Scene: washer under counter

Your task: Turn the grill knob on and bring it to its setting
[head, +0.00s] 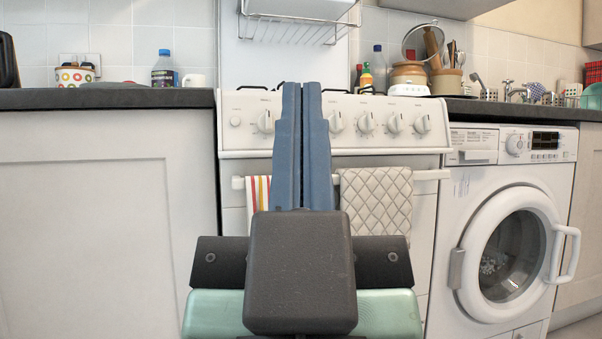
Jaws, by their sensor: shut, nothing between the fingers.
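The white cooker (390,108) stands in the middle, with a row of white knobs on its front panel. A knob (266,121) shows just left of my fingers, and more knobs (336,122), (366,122), (394,123) and (423,124) show to the right. I cannot read which one is the grill knob. My gripper (302,86) is shut and empty, with its blue fingers together and pointing at the cooker. The fingers cover part of the panel, and anything behind them is hidden. I cannot tell whether the fingertips touch the panel.
A striped towel (260,192) and a quilted cloth (376,201) hang on the cooker's white rail (430,174). A washing machine (507,230) stands to the right and a white cupboard (100,210) to the left. A wire rack (295,28) hangs above the cooker.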

